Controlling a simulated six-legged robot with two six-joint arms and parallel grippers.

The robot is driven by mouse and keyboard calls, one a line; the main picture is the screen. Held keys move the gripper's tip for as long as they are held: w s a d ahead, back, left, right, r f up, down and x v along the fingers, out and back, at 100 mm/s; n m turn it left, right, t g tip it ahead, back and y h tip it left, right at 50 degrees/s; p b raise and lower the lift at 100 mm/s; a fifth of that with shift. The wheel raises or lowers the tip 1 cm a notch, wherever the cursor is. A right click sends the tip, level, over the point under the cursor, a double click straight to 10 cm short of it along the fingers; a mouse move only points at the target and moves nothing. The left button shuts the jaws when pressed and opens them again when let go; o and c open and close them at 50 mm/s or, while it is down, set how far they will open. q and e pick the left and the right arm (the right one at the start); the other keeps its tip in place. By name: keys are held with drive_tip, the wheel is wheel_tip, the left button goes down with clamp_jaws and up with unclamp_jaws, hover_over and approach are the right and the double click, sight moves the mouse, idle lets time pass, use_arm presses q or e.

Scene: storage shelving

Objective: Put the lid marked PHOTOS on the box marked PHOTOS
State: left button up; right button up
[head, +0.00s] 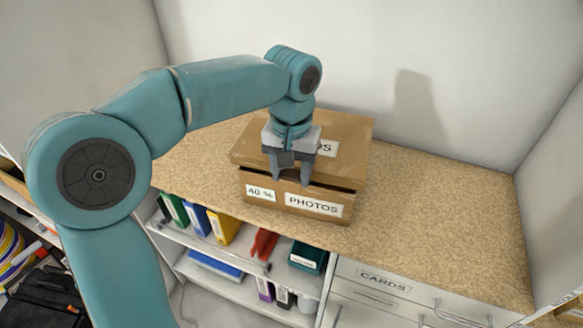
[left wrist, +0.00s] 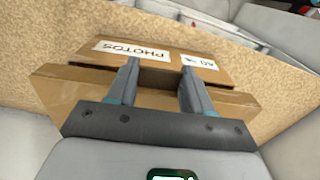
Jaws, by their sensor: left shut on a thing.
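The brown cardboard box marked PHOTOS (head: 314,205) stands on the speckled worktop, with a second label reading 40 % on its front. The brown lid (head: 348,157) lies over the box top. A dark gap shows between lid and box at the front, and the lid looks slightly askew. My left gripper (head: 291,180) points down at the lid's front edge, shut on the lid. In the left wrist view its fingers (left wrist: 162,90) straddle part of the lid (left wrist: 72,92), with the box (left wrist: 90,58) beyond. My right gripper is out of view.
The worktop (head: 440,205) is clear to the right of the box. Walls stand behind and at the right. Below are a shelf with several coloured binders (head: 222,227) and a drawer marked CARDS (head: 385,281).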

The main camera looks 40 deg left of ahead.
use_arm(q)
drive_tip(key=shift+a+f, duration=0.1)
drive_tip(key=shift+f, duration=0.5)
wheel_tip(320, 180, up, 7)
drive_tip(key=p, duration=0.6)
drive_tip(key=shift+r, duration=0.2)
drive_tip(key=shift+f, duration=0.1)
